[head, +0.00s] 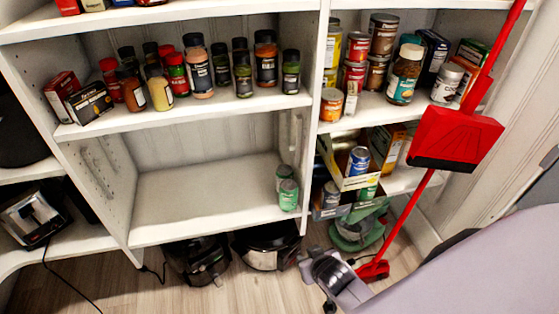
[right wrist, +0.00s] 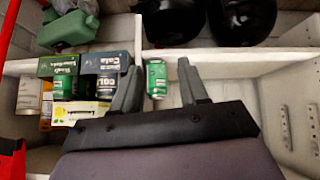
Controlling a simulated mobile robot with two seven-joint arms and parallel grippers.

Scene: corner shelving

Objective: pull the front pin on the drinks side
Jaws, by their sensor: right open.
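In the head view, two green cans (head: 289,195) stand at the right end of the nearly bare middle shelf (head: 190,200), beside the white upright divider (head: 312,120). No shelf pin can be made out in either view. My right gripper (head: 318,282) is low in front of the shelving, below and right of the green cans. In the right wrist view, my right gripper (right wrist: 160,88) is open, its two grey fingers apart with nothing held. A green can (right wrist: 156,79) shows beyond and between them. My left gripper is not in view.
Spice jars (head: 198,65) crowd the shelf above. Boxed cans (head: 358,160) fill the right bay. A red broom and dustpan (head: 455,135) stand at the right. Black appliances (head: 268,245) sit on the floor. A panel with holes (right wrist: 285,130) shows in the right wrist view.

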